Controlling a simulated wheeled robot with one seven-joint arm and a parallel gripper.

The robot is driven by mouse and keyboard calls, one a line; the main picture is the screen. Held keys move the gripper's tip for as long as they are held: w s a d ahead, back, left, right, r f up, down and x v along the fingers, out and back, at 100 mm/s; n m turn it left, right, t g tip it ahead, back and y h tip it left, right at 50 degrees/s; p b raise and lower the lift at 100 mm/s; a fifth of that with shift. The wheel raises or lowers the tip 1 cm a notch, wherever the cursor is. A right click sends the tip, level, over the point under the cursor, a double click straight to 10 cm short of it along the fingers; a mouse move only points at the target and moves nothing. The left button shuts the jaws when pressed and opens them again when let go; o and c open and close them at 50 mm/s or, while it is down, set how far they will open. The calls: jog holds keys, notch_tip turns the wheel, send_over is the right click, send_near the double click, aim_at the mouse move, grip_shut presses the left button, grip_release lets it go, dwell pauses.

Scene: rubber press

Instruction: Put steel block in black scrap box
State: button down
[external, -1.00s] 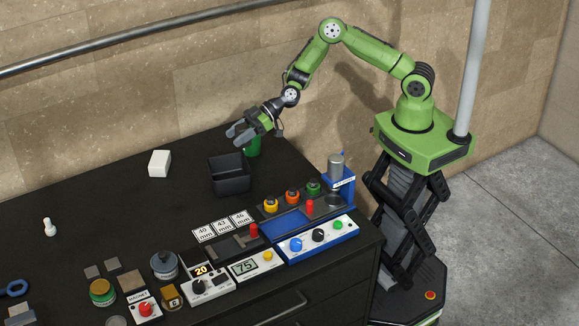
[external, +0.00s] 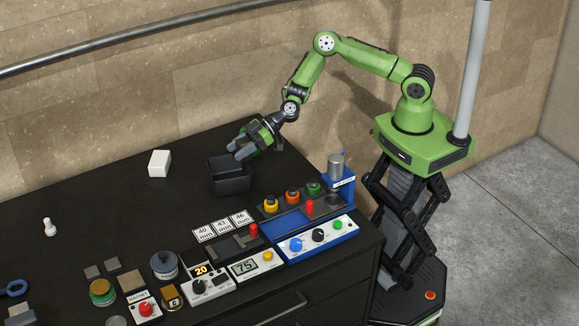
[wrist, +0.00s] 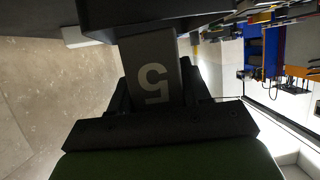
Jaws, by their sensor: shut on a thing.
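The black scrap box (external: 231,184) stands on the dark table below and slightly left of my gripper. My gripper (external: 238,150) points down-left, its fingertips close to the box's back right rim. The block's far end reaches toward the black scrap box (wrist: 155,14), a dark shape at the top of that view. I cannot tell whether the block touches it.
A white block (external: 160,163) lies left of the box. The blue press (external: 340,180), coloured knobs and control panels (external: 318,238) line the table's front right. The table left of the box is largely clear.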

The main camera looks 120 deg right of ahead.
jog(key=shift+f+b, duration=0.2)
jog(key=shift+b, duration=0.15)
jog(key=c, duration=0.5)
grip_release()
